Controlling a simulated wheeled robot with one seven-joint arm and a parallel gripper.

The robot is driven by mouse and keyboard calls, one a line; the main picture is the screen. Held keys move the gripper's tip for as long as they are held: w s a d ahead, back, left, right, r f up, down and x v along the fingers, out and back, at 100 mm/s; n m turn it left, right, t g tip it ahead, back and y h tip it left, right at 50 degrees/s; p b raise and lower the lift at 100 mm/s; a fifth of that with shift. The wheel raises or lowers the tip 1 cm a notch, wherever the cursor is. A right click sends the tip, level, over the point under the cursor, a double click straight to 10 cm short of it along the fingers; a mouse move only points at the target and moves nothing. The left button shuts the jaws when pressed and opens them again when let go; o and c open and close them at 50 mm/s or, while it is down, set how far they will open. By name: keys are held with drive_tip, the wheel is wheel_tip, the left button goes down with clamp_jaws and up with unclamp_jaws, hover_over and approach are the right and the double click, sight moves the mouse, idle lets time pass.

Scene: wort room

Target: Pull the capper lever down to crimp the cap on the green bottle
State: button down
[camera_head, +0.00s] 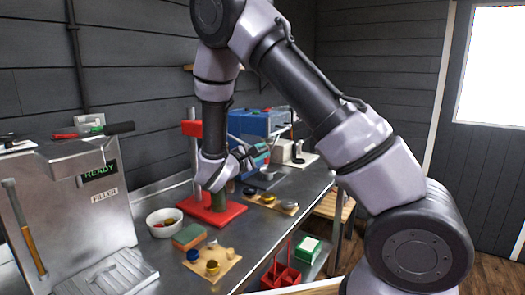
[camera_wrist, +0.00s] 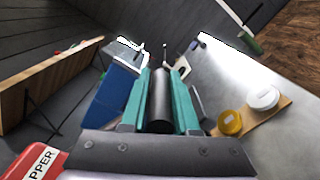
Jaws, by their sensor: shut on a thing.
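The red capper has a flat base (camera_head: 228,213), an upright post (camera_head: 194,160) and a red head block (camera_head: 190,129) on the bench. In the wrist view a red part of it with a label ending "PPER" (camera_wrist: 38,163) shows at the lower left. A dark green bottle (camera_head: 219,201) stands on the base, mostly hidden by my arm. My gripper (camera_head: 261,155), with teal fingers, is to the right of the post. In the wrist view my gripper (camera_wrist: 160,78) is shut on a dark cylindrical bar, the capper lever's grip (camera_wrist: 161,110).
A blue machine (camera_head: 258,123) stands behind my gripper. A white bowl (camera_head: 164,222), a green sponge (camera_head: 188,236) and boards with caps (camera_head: 212,264) lie in front. The steel filler (camera_head: 80,200) is at left; a red carrier (camera_head: 281,274) sits below the bench edge.

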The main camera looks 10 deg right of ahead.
drive_tip(key=shift+a+f, duration=0.3)
drive_tip(key=shift+f, duration=0.1)
drive_tip(key=c, duration=0.7)
unclamp_jaws()
drive_tip(key=shift+w, duration=0.1)
drive_tip(key=v, duration=1)
drive_tip(key=shift+s+a+r, duration=0.1)
drive_tip(key=shift+s+a, duration=0.1)
drive_tip(key=shift+s, duration=0.05)
